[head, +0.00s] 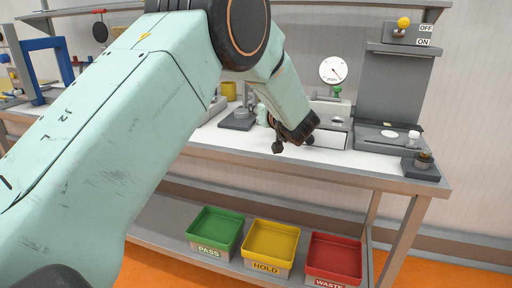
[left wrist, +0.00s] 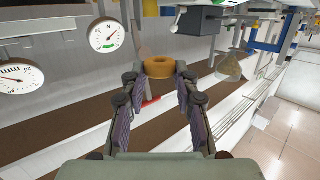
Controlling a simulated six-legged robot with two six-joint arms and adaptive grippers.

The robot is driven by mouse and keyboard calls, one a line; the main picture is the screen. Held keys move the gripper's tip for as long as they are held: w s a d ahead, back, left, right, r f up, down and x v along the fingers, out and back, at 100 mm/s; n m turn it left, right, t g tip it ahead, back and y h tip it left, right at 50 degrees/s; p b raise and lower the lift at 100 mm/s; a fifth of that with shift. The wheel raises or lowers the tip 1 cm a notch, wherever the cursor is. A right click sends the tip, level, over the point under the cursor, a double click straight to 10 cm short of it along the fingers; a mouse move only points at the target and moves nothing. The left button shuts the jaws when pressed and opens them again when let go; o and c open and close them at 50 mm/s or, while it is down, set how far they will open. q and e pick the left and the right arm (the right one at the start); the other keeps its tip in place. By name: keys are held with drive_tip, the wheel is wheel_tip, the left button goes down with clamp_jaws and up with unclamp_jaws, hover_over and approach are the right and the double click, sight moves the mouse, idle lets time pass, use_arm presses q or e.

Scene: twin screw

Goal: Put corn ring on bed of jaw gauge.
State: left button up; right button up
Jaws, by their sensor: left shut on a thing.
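The corn ring (left wrist: 158,68) is a thick yellow-orange ring between the fingertips of my left gripper (left wrist: 158,75) in the left wrist view. The gripper is shut on it. In the head view my left gripper (head: 292,138) hangs over the front of the bench, and the ring cannot be made out there. A grey instrument (head: 332,112) with a round dial (head: 333,70) above it stands just behind the gripper. It may be the jaw gauge; its bed is partly hidden by my arm. My right gripper is not in view.
A grey press-like station (head: 385,100) stands at the right, with a small dark block (head: 421,168) at the bench corner. A dark base (head: 238,119) stands left of the gripper. Green (head: 215,228), yellow (head: 270,244) and red (head: 334,256) bins sit on the lower shelf.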

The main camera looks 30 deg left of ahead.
use_arm(q)
drive_tip(key=shift+a+f+n+g+y, duration=0.3)
drive_tip(key=shift+f+n+g, duration=0.1)
drive_tip(key=shift+f, duration=0.05)
drive_tip(key=shift+w+a+f+g, duration=0.1)
drive_tip(key=shift+w+f+g, duration=0.1)
drive_tip(key=shift+f, duration=0.3)
drive_tip(key=shift+w+a+f+g, duration=0.1)
drive_tip(key=shift+f+g, duration=0.1)
drive_tip(key=shift+f, duration=0.3)
drive_tip(key=shift+s+r+n, duration=0.15)
drive_tip(key=shift+s+n, duration=0.15)
drive_tip(key=shift+s, duration=0.2)
drive_tip(key=b, duration=0.1)
hover_over(257, 150)
wheel_tip(257, 150, down, 5)
drive_tip(key=shift+s+f, duration=0.15)
drive_tip(key=shift+f, duration=0.05)
wheel_tip(257, 150, down, 4)
drive_tip(key=shift+r+b, duration=0.15)
drive_tip(key=shift+b, duration=0.25)
drive_tip(key=shift+w+a+f, duration=0.1)
drive_tip(key=shift+w+f, duration=0.1)
drive_tip(key=shift+f, duration=0.05)
drive_tip(key=shift+s, duration=0.1)
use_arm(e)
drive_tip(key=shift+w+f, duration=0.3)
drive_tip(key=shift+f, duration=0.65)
